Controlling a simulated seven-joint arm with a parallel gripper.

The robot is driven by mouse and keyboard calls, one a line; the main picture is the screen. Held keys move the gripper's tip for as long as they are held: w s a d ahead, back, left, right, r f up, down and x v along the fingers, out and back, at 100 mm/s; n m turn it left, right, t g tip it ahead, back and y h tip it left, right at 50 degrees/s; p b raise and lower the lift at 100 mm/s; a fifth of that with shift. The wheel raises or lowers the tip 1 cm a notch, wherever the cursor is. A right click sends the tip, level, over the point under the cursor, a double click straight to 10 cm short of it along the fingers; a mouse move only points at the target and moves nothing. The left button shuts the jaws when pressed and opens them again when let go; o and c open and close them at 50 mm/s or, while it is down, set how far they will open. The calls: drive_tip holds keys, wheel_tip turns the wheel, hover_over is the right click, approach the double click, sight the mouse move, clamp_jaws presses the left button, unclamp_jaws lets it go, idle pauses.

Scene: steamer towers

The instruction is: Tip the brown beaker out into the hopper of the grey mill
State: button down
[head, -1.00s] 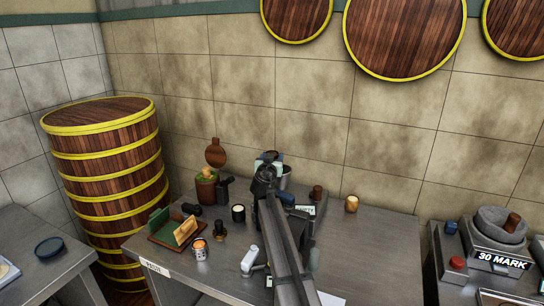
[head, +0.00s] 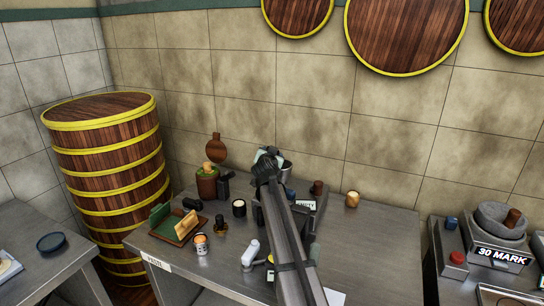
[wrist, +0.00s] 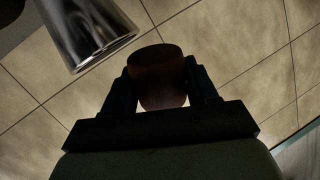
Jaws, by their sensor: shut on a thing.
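The brown beaker (wrist: 160,85) is between the two fingers of my gripper (wrist: 160,66) in the wrist view, and the gripper is shut on it. Its contents do not show. A shiny metal cylinder (wrist: 85,30), which looks like the hopper of the grey mill, is at the upper left there, apart from the beaker. In the head view a grey metal rim (head: 287,170) shows just right of my gripper (head: 267,157). My arm hides most of the mill, and the beaker cannot be made out there.
On the table (head: 380,240) stand a brown jar (head: 207,184), a black cup (head: 239,209), an orange-topped tin (head: 201,244), a green-and-wood holder (head: 178,226), a white cylinder (head: 250,252) and a tan cup (head: 352,199). The table's right part is mostly clear.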

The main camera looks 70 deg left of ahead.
drive_tip(key=m+g+h, duration=0.1)
drive_tip(key=m+g, duration=0.1)
drive_tip(key=shift+s+r+m, duration=0.1)
drive_tip(key=shift+m, duration=0.3)
idle(0.6)
drive_tip(key=shift+m+g, duration=0.5)
drive_tip(key=shift+m, duration=0.1)
idle(0.6)
drive_tip(key=shift+m+g, duration=0.4)
drive_tip(key=shift+m, duration=0.1)
drive_tip(key=shift+w, duration=0.25)
idle(0.5)
drive_tip(key=shift+m+g, duration=0.5)
